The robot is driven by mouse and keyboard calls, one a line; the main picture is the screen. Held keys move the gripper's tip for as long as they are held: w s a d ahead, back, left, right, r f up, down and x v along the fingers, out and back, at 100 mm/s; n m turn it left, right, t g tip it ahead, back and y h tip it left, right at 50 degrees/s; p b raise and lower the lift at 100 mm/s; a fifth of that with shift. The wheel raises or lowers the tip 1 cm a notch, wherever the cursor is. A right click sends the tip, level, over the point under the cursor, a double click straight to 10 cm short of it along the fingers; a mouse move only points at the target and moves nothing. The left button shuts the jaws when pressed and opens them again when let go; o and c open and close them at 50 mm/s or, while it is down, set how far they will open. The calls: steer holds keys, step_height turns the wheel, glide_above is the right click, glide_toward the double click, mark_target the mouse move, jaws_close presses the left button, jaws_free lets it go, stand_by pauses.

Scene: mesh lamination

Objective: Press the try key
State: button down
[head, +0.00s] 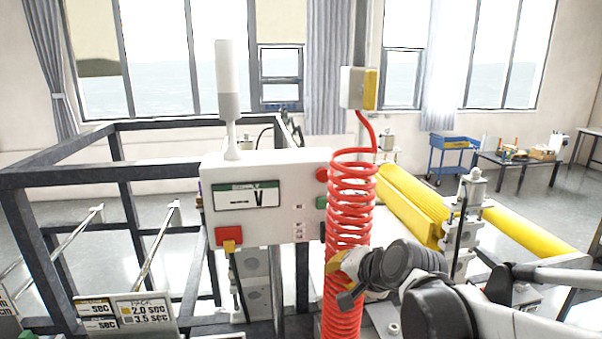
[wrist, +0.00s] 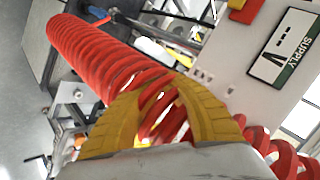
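The white control panel (head: 270,220) stands in the middle of the head view. It has a label plate (head: 246,196), a red button (head: 321,175) and a green button (head: 321,202) at its right edge, and small keys (head: 298,232) below. I cannot read which key is the try key. The small keys also show in the wrist view (wrist: 204,77). My gripper (head: 340,275) is at the red coiled hose, right of and below the keys. In the wrist view its yellow fingers (wrist: 162,88) are apart, with the hose showing between and beyond them.
The red coiled hose (head: 350,205) hangs by the panel's right edge and hides part of it. A red switch (head: 229,236) with a yellow part is at the panel's lower left. Yellow rollers (head: 412,205) lie to the right, a dark frame (head: 125,180) to the left.

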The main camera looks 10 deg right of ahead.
mark_target(322, 203)
steer(key=w+d+r+m+t+p, duration=0.1)
steer(key=w+r+m+p, duration=0.1)
steer(key=w+r+p, duration=0.3)
step_height(322, 203, up, 2)
steer(key=shift+m, duration=0.3)
steer(key=shift+w+d, duration=0.1)
steer(key=shift+w+b, duration=0.35)
steer(key=shift+w, duration=4)
steer(key=shift+w, duration=0.15)
steer(key=shift+w, duration=0.3)
